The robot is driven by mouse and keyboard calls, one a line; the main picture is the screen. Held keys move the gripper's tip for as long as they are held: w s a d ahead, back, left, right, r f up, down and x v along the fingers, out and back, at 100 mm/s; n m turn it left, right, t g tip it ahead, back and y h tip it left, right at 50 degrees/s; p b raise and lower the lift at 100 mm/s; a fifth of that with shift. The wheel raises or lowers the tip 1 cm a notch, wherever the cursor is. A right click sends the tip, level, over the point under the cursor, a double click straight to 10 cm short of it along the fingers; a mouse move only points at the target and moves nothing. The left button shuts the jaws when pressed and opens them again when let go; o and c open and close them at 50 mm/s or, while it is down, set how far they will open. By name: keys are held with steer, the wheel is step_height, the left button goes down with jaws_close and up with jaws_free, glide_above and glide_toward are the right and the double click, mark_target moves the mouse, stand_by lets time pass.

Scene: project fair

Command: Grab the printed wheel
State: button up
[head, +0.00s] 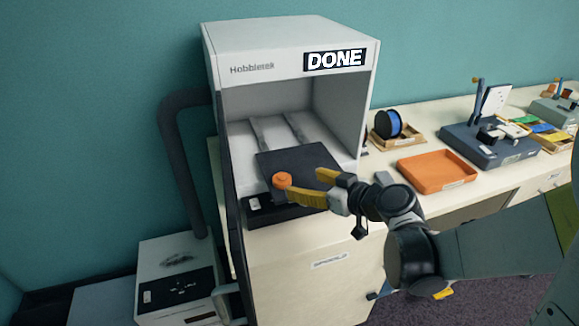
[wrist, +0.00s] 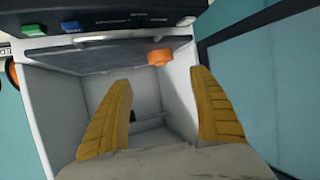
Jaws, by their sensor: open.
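The printed wheel is a small orange disc (head: 282,180) at the front left corner of the dark build plate (head: 300,158) in the printer. In the wrist view the orange wheel (wrist: 160,57) shows at the dark plate's edge, ahead of the gap between the fingers. My gripper (head: 299,183) has yellow fingers spread apart and is empty. In the head view its near fingertip overlaps the lower side of the wheel; I cannot tell whether they touch. In the wrist view the fingertips (wrist: 161,80) stand apart on either side, short of the wheel.
The white printer (head: 225,70) has an open front and a "DONE" sign (head: 335,59). To its right on the bench are an orange tray (head: 437,171), a blue spool (head: 388,124) and a dark device (head: 490,145). A dark hose (head: 172,150) runs along its left side.

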mark_target(285, 179)
steer(key=b+x, duration=0.1)
steer(key=x, duration=0.2)
steer(key=b+x, duration=0.1)
steer(key=x, duration=0.3)
steer(key=b+x, duration=0.1)
steer(key=x, duration=0.2)
steer(key=shift+a+f+b, duration=0.25)
steer(key=shift+f+b, duration=0.1)
steer(key=shift+r, duration=0.1)
steer(key=c, duration=1)
